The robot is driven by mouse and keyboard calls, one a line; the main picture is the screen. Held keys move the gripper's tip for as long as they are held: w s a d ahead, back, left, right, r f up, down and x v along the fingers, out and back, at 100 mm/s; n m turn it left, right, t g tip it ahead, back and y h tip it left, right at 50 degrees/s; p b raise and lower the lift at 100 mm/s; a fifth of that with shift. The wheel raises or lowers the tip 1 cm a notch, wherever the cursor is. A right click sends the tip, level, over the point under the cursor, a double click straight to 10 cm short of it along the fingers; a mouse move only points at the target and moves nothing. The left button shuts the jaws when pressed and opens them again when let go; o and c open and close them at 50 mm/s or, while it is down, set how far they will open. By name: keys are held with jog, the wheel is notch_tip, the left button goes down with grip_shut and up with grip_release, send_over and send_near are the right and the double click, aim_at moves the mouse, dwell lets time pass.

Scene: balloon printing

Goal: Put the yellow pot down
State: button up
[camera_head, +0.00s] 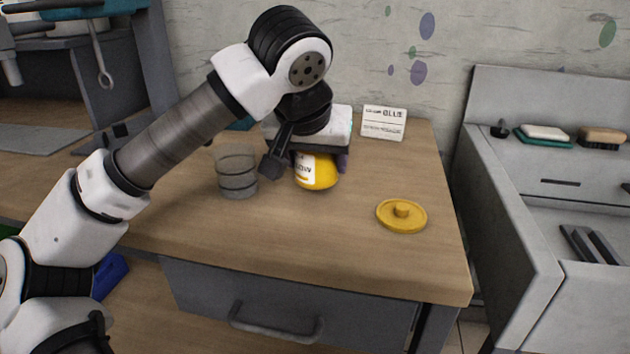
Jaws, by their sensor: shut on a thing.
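The yellow pot (320,172), with a white label on its left side, is upright under the end of my arm. My gripper (309,155) is above it and shut on its upper part. The fingers and the top of the pot are largely hidden by the wrist. The pot's base appears at or just above the wooden table top (370,255); I cannot tell whether it touches.
A white sign card (383,122) stands behind, at the back edge. A grey sink unit (500,215) is right of the table. The front right of the table is clear around the lid.

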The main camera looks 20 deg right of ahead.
aim_at(315, 177)
jog(key=shift+f, duration=1.85)
jog(key=shift+b, duration=0.3)
jog(key=shift+f, duration=0.15)
jog(key=o, duration=1.2)
jog(key=shift+r, duration=0.3)
jog(key=p+v, duration=0.1)
jog(key=v, duration=1)
jog(key=shift+s+a+r+p, duration=0.15)
jog(key=shift+s+r+p, duration=0.1)
jog(key=shift+p, duration=0.1)
